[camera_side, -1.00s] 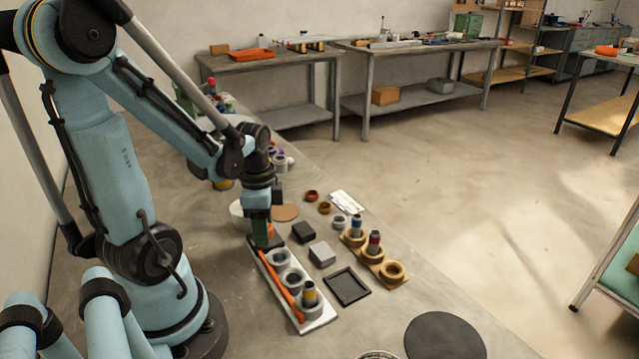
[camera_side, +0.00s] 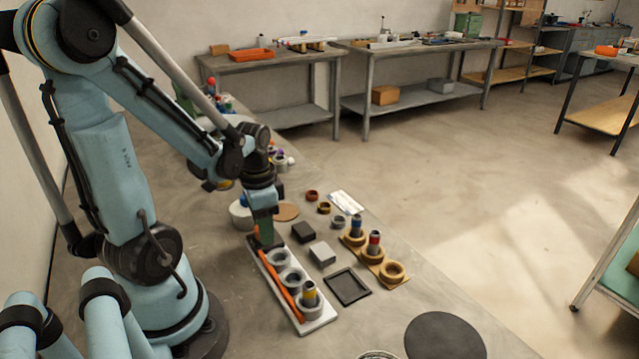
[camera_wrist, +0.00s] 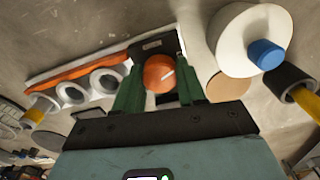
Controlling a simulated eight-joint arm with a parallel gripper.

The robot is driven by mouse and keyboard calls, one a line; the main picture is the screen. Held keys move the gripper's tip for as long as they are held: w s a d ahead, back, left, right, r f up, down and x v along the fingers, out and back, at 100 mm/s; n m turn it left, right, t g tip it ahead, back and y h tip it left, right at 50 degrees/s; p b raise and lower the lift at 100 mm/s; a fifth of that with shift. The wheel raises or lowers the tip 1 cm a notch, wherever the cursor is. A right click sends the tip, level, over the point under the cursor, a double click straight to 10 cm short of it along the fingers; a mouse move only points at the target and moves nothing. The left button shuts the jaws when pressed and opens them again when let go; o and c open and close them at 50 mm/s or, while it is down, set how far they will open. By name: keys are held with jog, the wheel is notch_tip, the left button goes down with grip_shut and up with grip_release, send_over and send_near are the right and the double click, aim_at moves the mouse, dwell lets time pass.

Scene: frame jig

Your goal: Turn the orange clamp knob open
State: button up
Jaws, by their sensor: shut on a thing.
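The orange clamp knob (camera_wrist: 160,73) sits between the green fingers of my gripper (camera_wrist: 159,92) in the wrist view. The knob is round with a pale mark on its face. My gripper (camera_side: 265,236) is shut on it at the far end of the white jig plate (camera_side: 318,323). In the side view the fingers hide most of the knob. An orange bar (camera_side: 281,279) runs along the plate beside a row of grey rings (camera_side: 291,277). A peg with a yellow band (camera_side: 310,293) stands in the nearest ring.
A black block (camera_side: 303,232), a grey block (camera_side: 322,253) and a black tray (camera_side: 347,286) lie right of the jig. A wooden holder (camera_side: 393,273) with pegs stands beyond. A white round container (camera_side: 241,214) is close behind my gripper.

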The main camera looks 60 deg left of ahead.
jog(key=n, duration=1.3)
jog(key=shift+n, duration=0.4)
dwell(0.3)
jog(key=o, duration=1.1)
jog(key=shift+c, duration=0.2)
jog(key=shift+r, duration=0.1)
notch_tip(320, 180, up, 12)
